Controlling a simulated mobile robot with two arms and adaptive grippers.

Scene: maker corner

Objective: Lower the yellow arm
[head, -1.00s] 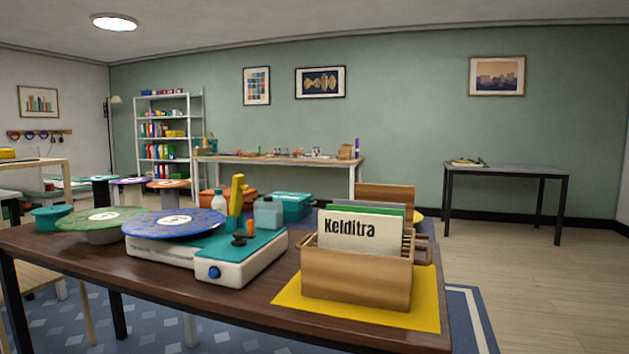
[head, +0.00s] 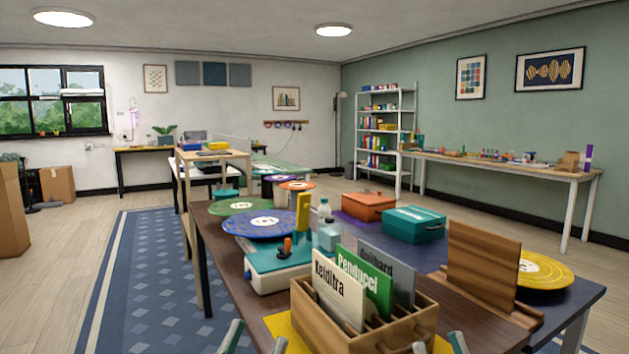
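The yellow arm (head: 303,213) stands upright at the rear of the record player, beside the blue-purple disc (head: 263,224). The record player (head: 272,262) has a teal top and white body; the wooden record box partly hides its near right side. A small orange knob (head: 287,246) stands on its top, in front of the yellow arm. Only the fingertips of my grippers show at the bottom edge. My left gripper (head: 256,342) has its fingertips apart, and my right gripper (head: 438,345) does too. Both appear empty, well in front of the record player.
A wooden box (head: 398,334) with labelled cards stands at the near edge. A wooden stand (head: 484,265), a yellow disc (head: 545,270), a teal case (head: 414,224), an orange case (head: 368,206) and bottles crowd the table. Open floor lies left, around the blue rug (head: 150,270).

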